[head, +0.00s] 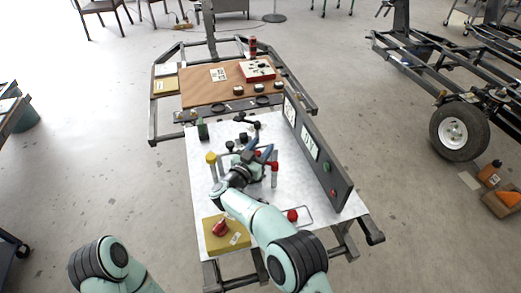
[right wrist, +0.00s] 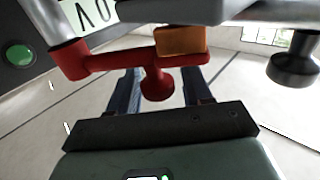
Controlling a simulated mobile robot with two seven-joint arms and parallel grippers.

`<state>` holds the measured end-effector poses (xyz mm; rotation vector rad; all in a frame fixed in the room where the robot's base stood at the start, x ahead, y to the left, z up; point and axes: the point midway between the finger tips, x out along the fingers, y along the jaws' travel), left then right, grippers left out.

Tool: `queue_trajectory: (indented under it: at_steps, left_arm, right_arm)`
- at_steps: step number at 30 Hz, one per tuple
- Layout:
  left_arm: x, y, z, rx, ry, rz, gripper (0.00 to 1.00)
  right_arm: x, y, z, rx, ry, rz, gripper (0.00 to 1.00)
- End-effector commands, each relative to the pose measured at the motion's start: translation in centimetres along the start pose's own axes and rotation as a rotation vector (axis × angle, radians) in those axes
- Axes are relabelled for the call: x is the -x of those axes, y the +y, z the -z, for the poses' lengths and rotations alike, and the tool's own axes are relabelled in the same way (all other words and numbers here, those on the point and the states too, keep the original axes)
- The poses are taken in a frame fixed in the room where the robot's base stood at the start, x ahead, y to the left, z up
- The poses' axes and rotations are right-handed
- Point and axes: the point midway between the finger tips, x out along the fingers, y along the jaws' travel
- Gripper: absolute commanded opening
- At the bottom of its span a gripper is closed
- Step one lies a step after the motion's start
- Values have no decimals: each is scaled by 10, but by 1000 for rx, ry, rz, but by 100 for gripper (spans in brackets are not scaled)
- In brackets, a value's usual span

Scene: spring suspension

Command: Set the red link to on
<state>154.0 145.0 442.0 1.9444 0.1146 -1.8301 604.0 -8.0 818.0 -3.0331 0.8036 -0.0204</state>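The red link (right wrist: 110,58) is a bar running from a collar on a grey post at the left to an orange block (right wrist: 180,41) at the right. A rounded red knob (right wrist: 157,84) hangs from it. In the head view the link's red collar (head: 274,167) shows on its post, and my gripper partly hides the rest. My right gripper (head: 257,148) reaches in over the white table. Its two blue fingers are apart, one on each side of the knob, with gaps visible. My left arm shows at the bottom left; its gripper is out of frame.
A dark upright panel (head: 322,160) with white labels and green and red buttons stands along the table's right side. A yellow-topped post (head: 211,158) stands left of my gripper. A yellow block (head: 226,238) with a red part is at the front left.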

Motion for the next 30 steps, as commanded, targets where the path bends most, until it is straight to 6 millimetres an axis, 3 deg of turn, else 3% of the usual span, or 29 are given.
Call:
queue_trajectory:
  at_steps: [10,21,30]
  left_arm:
    - [1,0,-1,0,-2,0,43]
    - [12,4,-16,-4,-47,-3,43]
    - [14,5,-20,-5,-58,-3,43]
  right_arm:
    - [5,-1,-5,6,-9,3,51]
    - [61,-1,-2,5,-7,3,51]
    - [76,0,-2,3,-6,1,51]
